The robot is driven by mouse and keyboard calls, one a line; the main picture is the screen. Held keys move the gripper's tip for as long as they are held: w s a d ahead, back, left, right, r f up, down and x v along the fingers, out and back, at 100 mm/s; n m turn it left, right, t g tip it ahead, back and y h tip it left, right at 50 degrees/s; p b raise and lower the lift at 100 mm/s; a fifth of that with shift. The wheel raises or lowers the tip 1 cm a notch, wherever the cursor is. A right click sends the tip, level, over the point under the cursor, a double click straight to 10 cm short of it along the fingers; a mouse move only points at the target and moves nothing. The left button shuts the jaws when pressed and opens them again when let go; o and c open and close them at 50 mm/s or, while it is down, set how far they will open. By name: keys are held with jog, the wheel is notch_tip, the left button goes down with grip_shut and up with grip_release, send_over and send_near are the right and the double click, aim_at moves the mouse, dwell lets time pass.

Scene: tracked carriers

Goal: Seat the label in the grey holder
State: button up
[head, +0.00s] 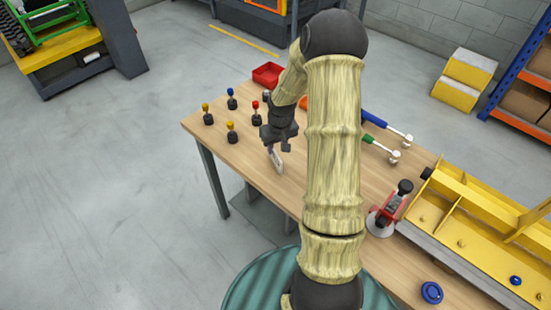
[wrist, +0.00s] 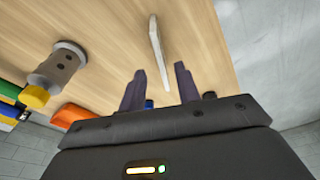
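A thin white plate, which looks like the label (head: 276,162), is at the left front part of the wooden table, just below my gripper (head: 277,147). In the wrist view the label (wrist: 157,42) appears edge-on as a narrow white strip ahead of my gripper (wrist: 160,69). The two dark fingers are spread, with a gap on each side of the strip, and I see no contact. Whether the label lies flat or stands is unclear. I cannot pick out the grey holder with certainty. A grey cylinder with a yellow end (wrist: 55,68) stands on the table in the wrist view.
Several colour-topped knobs (head: 231,133) stand behind and left of my gripper. A red bin (head: 268,74) is at the back. Blue and green handled tools (head: 382,148), a red clamp (head: 388,212) and a yellow fixture (head: 470,228) are at right. My arm hides the table's middle.

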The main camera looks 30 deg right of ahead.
aim_at(275, 152)
jog(key=shift+f, duration=0.15)
jog(key=f, duration=0.2)
jog(key=w+f+p, duration=0.1)
jog(key=shift+f+p, duration=0.3)
jog(key=shift+f, duration=0.6)
jog(key=shift+f, duration=0.25)
jog(key=shift+c, duration=0.2)
grip_shut()
